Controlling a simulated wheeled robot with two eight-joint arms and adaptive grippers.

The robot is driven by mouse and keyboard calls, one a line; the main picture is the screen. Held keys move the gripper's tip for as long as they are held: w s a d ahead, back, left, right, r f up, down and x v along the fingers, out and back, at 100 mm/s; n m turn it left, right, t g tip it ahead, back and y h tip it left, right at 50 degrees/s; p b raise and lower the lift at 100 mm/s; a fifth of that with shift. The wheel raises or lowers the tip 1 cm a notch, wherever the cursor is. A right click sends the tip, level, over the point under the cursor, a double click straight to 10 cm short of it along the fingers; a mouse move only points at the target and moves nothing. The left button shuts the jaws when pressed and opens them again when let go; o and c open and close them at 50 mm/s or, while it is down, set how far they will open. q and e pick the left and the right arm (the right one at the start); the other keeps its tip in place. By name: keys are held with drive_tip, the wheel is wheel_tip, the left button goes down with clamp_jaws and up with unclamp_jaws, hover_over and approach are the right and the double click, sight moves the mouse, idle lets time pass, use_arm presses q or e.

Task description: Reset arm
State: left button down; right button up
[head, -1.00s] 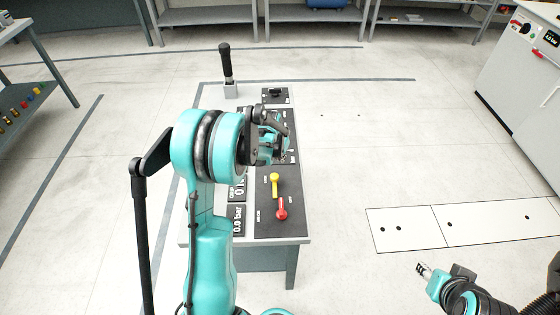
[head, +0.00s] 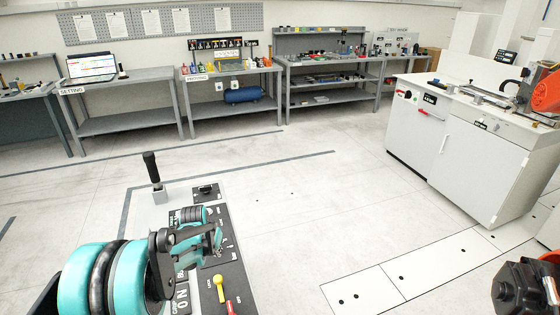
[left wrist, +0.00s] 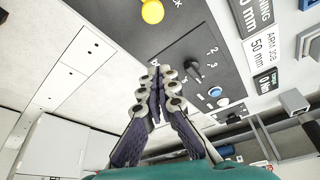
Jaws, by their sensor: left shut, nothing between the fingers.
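My left gripper (head: 215,242) hangs over the control console, its arm coming in from the lower left of the head view. In the left wrist view its two fingers (left wrist: 160,85) meet at the tips, with nothing between them. The dark console panel (head: 232,262) lies beneath and beyond the gripper. A black lever (head: 152,168) stands upright at the console's far left corner. The yellow handle (head: 219,284) and red handle (head: 230,308) are at the near side. The left wrist view shows a black selector knob (left wrist: 193,70) and a blue button (left wrist: 215,91).
Grey workbenches (head: 125,76) line the back wall. A white machine cabinet (head: 470,150) stands at the right. A floor plate with holes (head: 365,290) lies at lower right. Floor between is clear.

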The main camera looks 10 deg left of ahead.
use_arm(q)
drive_tip(key=s+d+r, duration=0.5)
drive_tip(key=d+r, duration=0.1)
drive_tip(key=r, duration=0.1)
drive_tip(key=s+d+r+t, duration=0.1)
drive_tip(key=s+d+r, duration=0.1)
drive_tip(key=s+d, duration=0.3)
drive_tip(key=s+d+r+m+t, duration=0.1)
drive_tip(key=s+d, duration=0.5)
drive_tip(key=s, duration=0.7)
drive_tip(key=shift+s+r+t, duration=0.2)
drive_tip(key=shift+r+t, duration=0.4)
drive_tip(key=shift+r, duration=0.1)
drive_tip(key=shift+d, duration=0.1)
